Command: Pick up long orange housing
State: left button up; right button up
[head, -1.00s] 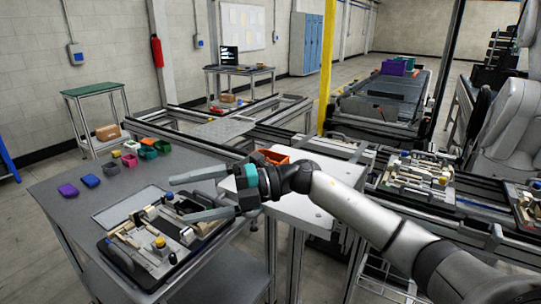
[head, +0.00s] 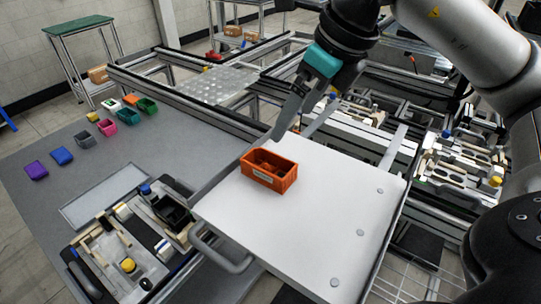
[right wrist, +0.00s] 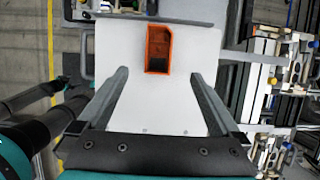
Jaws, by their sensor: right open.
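The long orange housing (head: 269,172) is an open-topped rectangular box with a pale label on its side. It sits upright on the white plate (head: 330,217), near the plate's far left edge. In the right wrist view the housing (right wrist: 158,50) lies beyond the fingertips, roughly centred between them. My right gripper (head: 296,131) is open and empty, above and just behind the housing, apart from it. It also shows in the right wrist view (right wrist: 158,75) with its fingers spread wide. My left gripper is not in view.
A pallet fixture (head: 84,274) with several parts stands on the grey table (head: 35,215) at left. Several small coloured bins, such as a purple one (head: 36,171), stand behind it. A handle (head: 222,258) sticks out at the plate's left side. Much of the plate is clear.

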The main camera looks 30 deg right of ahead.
send_over(266, 165)
jog(key=s, duration=0.3)
jog(key=f, duration=0.8)
jog(key=shift+w+d+f, duration=0.25)
jog(key=shift+d, duration=0.15)
jog(key=x, duration=0.5)
jog(key=shift+w+d, duration=0.1)
jog(key=shift+w, duration=0.05)
jog(key=c, duration=1.5)
